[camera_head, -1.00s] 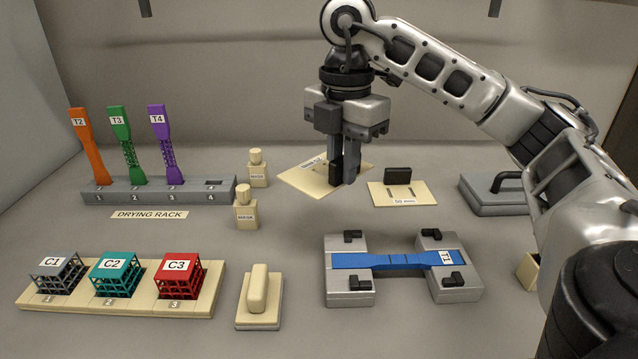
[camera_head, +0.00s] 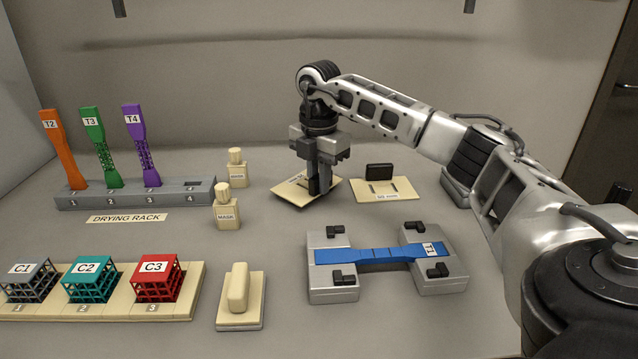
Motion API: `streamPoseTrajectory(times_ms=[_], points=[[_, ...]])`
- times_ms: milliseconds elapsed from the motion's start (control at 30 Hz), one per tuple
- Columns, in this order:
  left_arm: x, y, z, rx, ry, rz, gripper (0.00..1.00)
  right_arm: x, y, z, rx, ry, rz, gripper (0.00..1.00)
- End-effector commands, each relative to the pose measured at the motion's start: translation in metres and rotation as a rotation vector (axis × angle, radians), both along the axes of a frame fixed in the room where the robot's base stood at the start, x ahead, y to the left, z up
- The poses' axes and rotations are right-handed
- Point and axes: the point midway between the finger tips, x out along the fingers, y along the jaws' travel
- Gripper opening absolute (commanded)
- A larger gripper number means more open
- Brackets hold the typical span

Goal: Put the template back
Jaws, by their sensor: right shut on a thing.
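My right gripper (camera_head: 319,190) is shut on a flat cream template (camera_head: 291,191), holding it by its dark handle. The template is slightly tilted, low over or touching the table at the back centre; I cannot tell whether it touches. Its label is mostly hidden by the gripper. A second cream template (camera_head: 405,188) with a dark handle and a "50 mm" label lies flat just to the right. My left gripper does not show.
A blue T1 specimen (camera_head: 390,255) lies across two grey clamp blocks (camera_head: 333,285) in front. Bottles marked MASK (camera_head: 228,210) stand left of the gripper, beside the grey drying rack (camera_head: 110,196). A cream block (camera_head: 240,295) and the cube tray (camera_head: 190,300) are nearer.

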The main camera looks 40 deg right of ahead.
Motion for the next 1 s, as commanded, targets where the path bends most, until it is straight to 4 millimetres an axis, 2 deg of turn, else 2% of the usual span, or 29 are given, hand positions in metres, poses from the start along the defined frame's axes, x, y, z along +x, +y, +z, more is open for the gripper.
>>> streamPoseTrajectory(times_ms=[100, 433, 467, 533, 833, 1000], points=[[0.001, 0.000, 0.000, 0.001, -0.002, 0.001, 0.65, -0.001, 0.000, -0.012, 0.000, 0.001, -0.002, 0.00], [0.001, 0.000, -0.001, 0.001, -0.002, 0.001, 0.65, 0.000, 0.000, -0.015, 0.000, -0.001, -0.002, 0.00], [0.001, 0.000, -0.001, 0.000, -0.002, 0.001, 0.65, 0.000, 0.000, -0.016, 0.000, -0.001, -0.002, 0.18], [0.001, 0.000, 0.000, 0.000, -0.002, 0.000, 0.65, 0.000, 0.000, -0.015, 0.000, -0.001, -0.002, 0.37], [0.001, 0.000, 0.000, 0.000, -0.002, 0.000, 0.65, 0.000, 0.000, -0.014, 0.000, -0.001, -0.002, 0.37], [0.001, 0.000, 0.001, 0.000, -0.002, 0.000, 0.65, 0.001, 0.000, 0.004, 0.001, -0.005, -0.001, 0.37]])
